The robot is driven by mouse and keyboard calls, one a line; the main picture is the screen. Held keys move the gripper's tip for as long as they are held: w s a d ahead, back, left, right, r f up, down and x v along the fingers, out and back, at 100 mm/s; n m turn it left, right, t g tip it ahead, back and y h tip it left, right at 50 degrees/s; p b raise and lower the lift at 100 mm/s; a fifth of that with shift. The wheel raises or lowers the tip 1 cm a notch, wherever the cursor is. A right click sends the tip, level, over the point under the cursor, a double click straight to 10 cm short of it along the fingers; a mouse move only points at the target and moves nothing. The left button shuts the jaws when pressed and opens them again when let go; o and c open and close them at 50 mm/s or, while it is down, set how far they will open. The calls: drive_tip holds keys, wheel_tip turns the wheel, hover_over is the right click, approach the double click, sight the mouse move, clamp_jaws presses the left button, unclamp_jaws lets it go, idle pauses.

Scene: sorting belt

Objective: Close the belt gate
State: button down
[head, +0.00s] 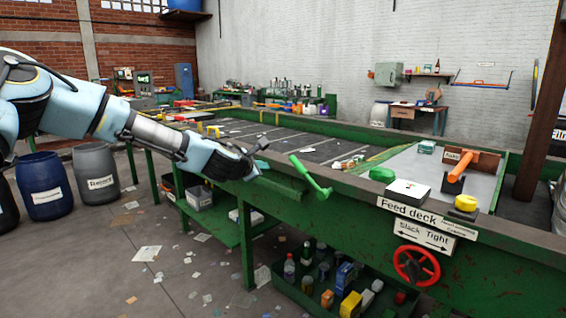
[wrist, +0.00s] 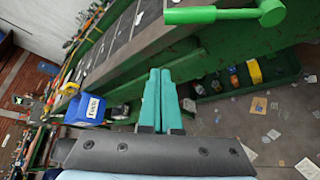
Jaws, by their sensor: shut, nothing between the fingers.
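A green lever handle (head: 308,174) stands tilted on the near rail of the belt, just right of my gripper (head: 258,160). In the wrist view the same green handle (wrist: 225,14) crosses the top right, apart from the fingers. My gripper (wrist: 161,75) is shut and empty, its teal fingers together. An orange lever (head: 470,162) on a dark mount, with a small sign, stands at the right by the grey feed deck (head: 410,170). Neither view plainly marks which part is the belt gate. The dark belt (head: 290,140) runs behind the green rail.
A red handwheel (head: 416,266) sits on the frame below the Feed deck sign (head: 413,212). A yellow knob (head: 466,203) and a white box (head: 408,191) stand on the near rail. A lower green tray (head: 325,305) holds bottles and boxes. Barrels (head: 96,170) stand left.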

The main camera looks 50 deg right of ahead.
drive_tip(key=shift+d, duration=0.1)
drive_tip(key=d+p, duration=0.5)
drive_tip(key=d, duration=0.4)
drive_tip(key=shift+w+f+p, duration=0.15)
drive_tip(key=shift+f+p, duration=0.25)
drive_tip(key=shift+d+r, duration=0.1)
idle(0.3)
